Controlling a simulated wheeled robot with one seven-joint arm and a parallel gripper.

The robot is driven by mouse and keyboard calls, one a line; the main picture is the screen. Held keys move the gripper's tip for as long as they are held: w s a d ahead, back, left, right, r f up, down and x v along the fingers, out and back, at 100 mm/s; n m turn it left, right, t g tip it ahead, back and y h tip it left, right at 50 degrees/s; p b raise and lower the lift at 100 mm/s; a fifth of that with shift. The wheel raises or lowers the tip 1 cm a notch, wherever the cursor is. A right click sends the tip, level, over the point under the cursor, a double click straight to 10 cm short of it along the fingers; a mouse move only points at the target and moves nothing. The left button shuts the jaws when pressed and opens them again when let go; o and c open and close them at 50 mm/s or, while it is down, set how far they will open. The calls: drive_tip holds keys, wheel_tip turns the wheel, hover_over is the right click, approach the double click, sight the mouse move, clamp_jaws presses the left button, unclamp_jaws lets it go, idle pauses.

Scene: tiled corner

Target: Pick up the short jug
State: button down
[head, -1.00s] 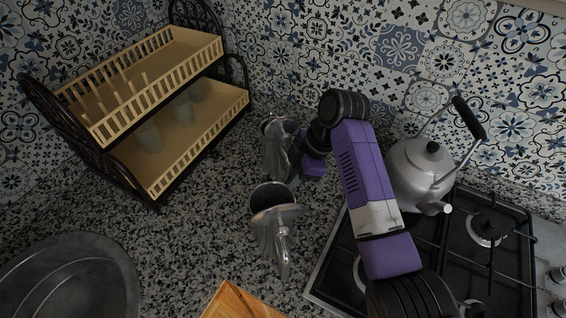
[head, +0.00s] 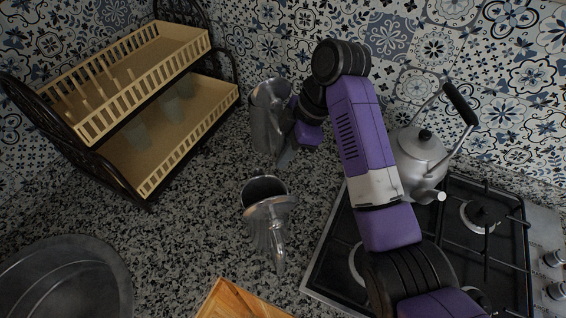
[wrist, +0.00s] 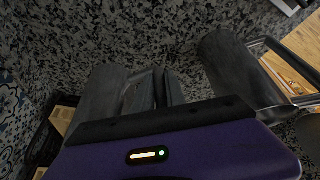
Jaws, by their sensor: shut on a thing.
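Two shiny metal jugs are in the head view. The back one, which looks like the short jug (head: 264,122), is at my gripper (head: 285,148), left of my purple arm. My gripper is shut on it and it appears raised off the counter. In the wrist view the short jug (wrist: 98,98) is at the left of the fingers (wrist: 158,90). The other jug (head: 262,212) stands upright on the counter in front, with its handle toward the camera. In the wrist view this other jug (wrist: 238,68) is to the right, apart from the fingers. My arm hides part of the grip.
A two-tier wooden dish rack (head: 188,150) with cups stands at the left. A kettle (head: 418,158) sits on the black hob (head: 455,235) at the right. A round sink basin (head: 65,285) and a wooden board (head: 238,302) are in front. Speckled counter (head: 185,230) is clear between.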

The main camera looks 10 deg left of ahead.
drive_tip(key=shift+r+p, duration=1.6)
drive_tip(key=shift+r, duration=4.7)
drive_tip(key=shift+s, duration=0.1)
